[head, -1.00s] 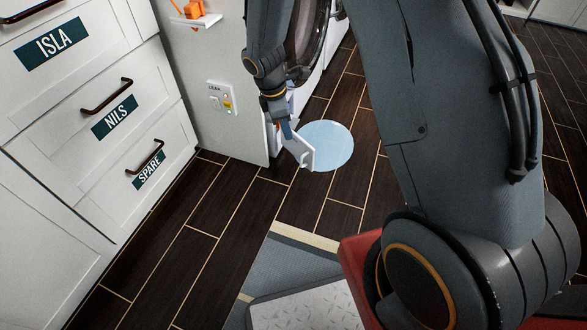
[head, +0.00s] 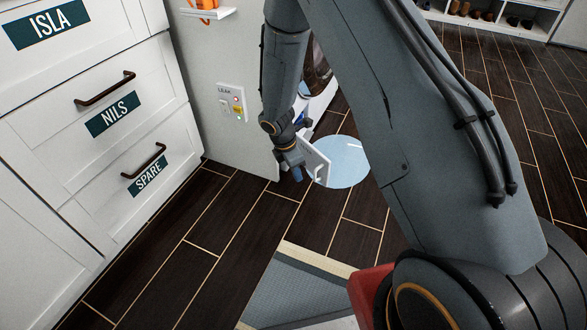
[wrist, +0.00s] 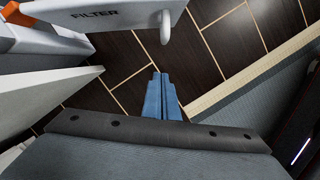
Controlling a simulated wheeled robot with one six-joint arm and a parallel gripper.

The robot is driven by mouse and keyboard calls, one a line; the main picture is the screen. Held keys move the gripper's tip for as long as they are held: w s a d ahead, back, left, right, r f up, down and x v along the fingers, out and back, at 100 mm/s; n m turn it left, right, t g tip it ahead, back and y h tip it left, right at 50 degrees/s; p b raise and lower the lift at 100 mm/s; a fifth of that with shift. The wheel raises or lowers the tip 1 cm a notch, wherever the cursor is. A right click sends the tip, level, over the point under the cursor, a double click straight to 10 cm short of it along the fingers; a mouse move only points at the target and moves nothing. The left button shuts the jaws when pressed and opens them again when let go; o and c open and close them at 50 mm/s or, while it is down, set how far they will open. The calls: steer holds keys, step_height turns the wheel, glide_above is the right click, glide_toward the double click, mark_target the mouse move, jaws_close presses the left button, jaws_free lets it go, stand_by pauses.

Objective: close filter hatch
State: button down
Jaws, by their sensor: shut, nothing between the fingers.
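The filter hatch (head: 317,162) is a small white panel standing open, jutting out low from the machine front past the end panel. In the wrist view the hatch (wrist: 110,10) crosses the top, with the word FILTER and a pale rounded handle (wrist: 166,27). My gripper (head: 297,174) is low over the floor, just left of the hatch in the head view. Its blue fingers (wrist: 160,80) are together with nothing between them. They show apart from the handle in the wrist view. My forearm hides part of the machine.
A pale blue puddle or disc (head: 345,165) lies on the dark floor behind the hatch. White drawers (head: 120,110) stand at left, next to the end panel (head: 222,60) with a leak switch (head: 231,103). A grey mat (head: 290,290) lies in front. The floor between is clear.

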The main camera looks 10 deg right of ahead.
steer(key=shift+w+d+f+b, duration=0.15)
steer(key=shift+d+f+b, duration=0.2)
steer(key=shift+d, duration=0.35)
steer(key=shift+w+d+f+b, duration=0.2)
steer(key=shift+d+b, duration=0.2)
steer(key=shift+d, duration=0.35)
steer(key=shift+w+d+f+b, duration=0.1)
steer(key=shift+d+f+b, duration=0.25)
steer(key=shift+d, duration=0.35)
steer(key=shift+d+r, duration=0.1)
